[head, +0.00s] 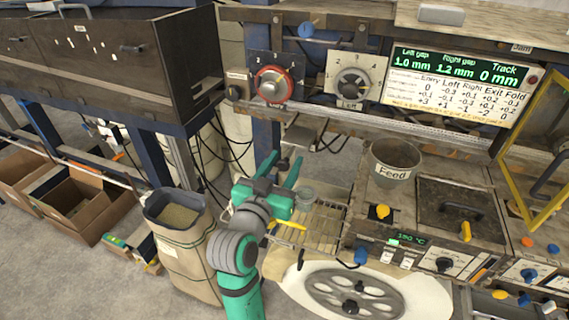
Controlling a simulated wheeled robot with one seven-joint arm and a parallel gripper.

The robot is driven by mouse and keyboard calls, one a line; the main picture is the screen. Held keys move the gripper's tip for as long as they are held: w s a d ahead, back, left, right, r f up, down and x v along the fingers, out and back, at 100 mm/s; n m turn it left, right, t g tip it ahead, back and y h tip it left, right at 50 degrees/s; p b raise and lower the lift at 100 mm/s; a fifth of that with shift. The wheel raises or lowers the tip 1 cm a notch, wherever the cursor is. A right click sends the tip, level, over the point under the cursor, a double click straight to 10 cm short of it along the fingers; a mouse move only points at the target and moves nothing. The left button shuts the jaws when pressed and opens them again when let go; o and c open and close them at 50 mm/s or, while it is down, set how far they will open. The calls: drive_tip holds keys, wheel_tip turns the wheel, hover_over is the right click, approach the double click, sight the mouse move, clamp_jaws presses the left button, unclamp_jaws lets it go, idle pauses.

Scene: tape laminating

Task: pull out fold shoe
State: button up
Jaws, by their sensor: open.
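My gripper (284,163) is teal and shows in the head view, left of the machine's middle. Its two fingers point up and away, spread apart with nothing visible between them. They are below the machine's horizontal rail (370,128). A grey metal piece (301,136) hangs under the rail just beyond the fingertips, apart from them as far as I can tell. I cannot tell for sure which part is the fold shoe. The display board (462,80) reads left gap 1.0 mm, right gap 1.2 mm, track 0 mm, with a Fold column. My wrist hides part of the slatted tray.
A red-ringed dial (273,84) and a grey dial (352,84) sit above the rail. A slatted tray (318,222) and spoked wheel (352,298) lie below. A filled sack (180,240) stands at left.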

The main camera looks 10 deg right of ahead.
drive_tip(key=shift+a, duration=0.1)
drive_tip(key=v, duration=1)
drive_tip(key=shift+s+a, duration=0.2)
drive_tip(key=shift+s, duration=0.2)
drive_tip(key=shift+f, duration=0.1)
drive_tip(key=s+a+f+n+y, duration=0.2)
drive_tip(key=s+f+n+y, duration=0.1)
drive_tip(key=f, duration=0.4)
drive_tip(key=s+a+f+n+t+y, duration=0.15)
drive_tip(key=s+f, duration=0.25)
drive_tip(key=f, duration=0.4)
drive_tip(key=s+a+f+n+g+y, duration=0.1)
drive_tip(key=s+a+f+n+y, duration=0.2)
drive_tip(key=f, duration=0.4)
drive_tip(key=s+f+y, duration=0.1)
drive_tip(key=s+f, duration=0.2)
drive_tip(key=s, duration=0.8)
drive_tip(key=s+f+y, duration=0.1)
drive_tip(key=s+f, duration=0.2)
drive_tip(key=s, duration=0.9)
drive_tip(key=shift+m, duration=0.35)
drive_tip(key=shift+s+y, duration=0.15)
drive_tip(key=shift+y, duration=0.1)
